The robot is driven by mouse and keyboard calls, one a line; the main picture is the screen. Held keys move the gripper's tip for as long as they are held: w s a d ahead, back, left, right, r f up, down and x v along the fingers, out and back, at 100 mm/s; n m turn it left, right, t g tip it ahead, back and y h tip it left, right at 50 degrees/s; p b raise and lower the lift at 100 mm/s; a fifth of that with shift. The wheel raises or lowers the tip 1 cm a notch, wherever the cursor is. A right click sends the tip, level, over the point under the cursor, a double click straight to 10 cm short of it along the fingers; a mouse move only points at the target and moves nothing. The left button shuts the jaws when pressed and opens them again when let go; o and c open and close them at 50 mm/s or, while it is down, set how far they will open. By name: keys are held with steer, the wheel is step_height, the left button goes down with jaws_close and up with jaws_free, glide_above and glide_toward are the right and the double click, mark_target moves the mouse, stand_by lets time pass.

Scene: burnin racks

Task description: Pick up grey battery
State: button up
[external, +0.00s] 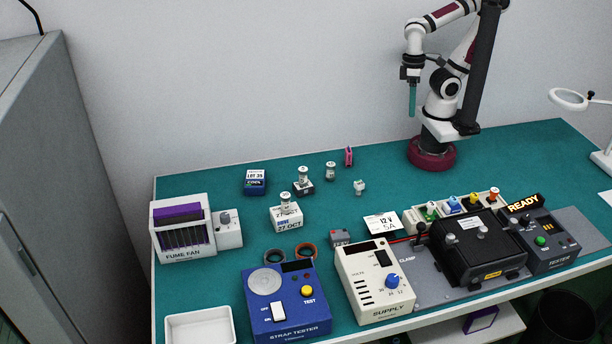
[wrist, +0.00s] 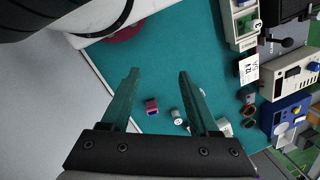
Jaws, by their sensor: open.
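My gripper (external: 412,113) hangs high over the back of the bench, left of my base, with teal fingers pointing down. In the wrist view its fingers (wrist: 158,74) stand apart with nothing between them. A small grey block with a reddish mark (external: 340,237) lies mid-bench behind the supply box. Small grey-white cylinders stand further back: one alone (external: 331,170), one on a dark-based block (external: 302,174), and one on a white block labelled 27 OCT (external: 285,200). I cannot tell for sure which piece is the grey battery. My gripper is well clear of them all.
A pink piece (external: 348,156) and a small whitish piece (external: 360,187) stand near the back. A blue strap tester (external: 290,305), a cream supply box (external: 372,290), a black tester fixture (external: 478,250) and a fume fan (external: 183,230) fill the front and left. The back right is mostly clear.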

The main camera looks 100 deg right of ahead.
steer(key=shift+o, duration=0.3)
steer(key=o, duration=0.5)
steer(key=m+t+y, duration=0.1)
steer(key=m+y, duration=1.1)
steer(key=m, duration=0.1)
glide_above(338, 232)
steer(key=s+d, duration=0.3)
steer(key=d, duration=1.1)
steer(key=f, duration=1.5)
steer(key=shift+w+a+f, duration=0.1)
steer(key=shift+w+f, duration=0.05)
steer(key=shift+w, duration=0.1)
steer(key=x, duration=0.5)
steer(key=w+x, duration=0.1)
steer(key=x, duration=0.4)
steer(key=f+x, duration=0.1)
steer(key=x, duration=0.5)
steer(key=shift+w+d+f, duration=0.1)
steer(key=shift+w+d, duration=0.1)
steer(key=shift+d, duration=0.05)
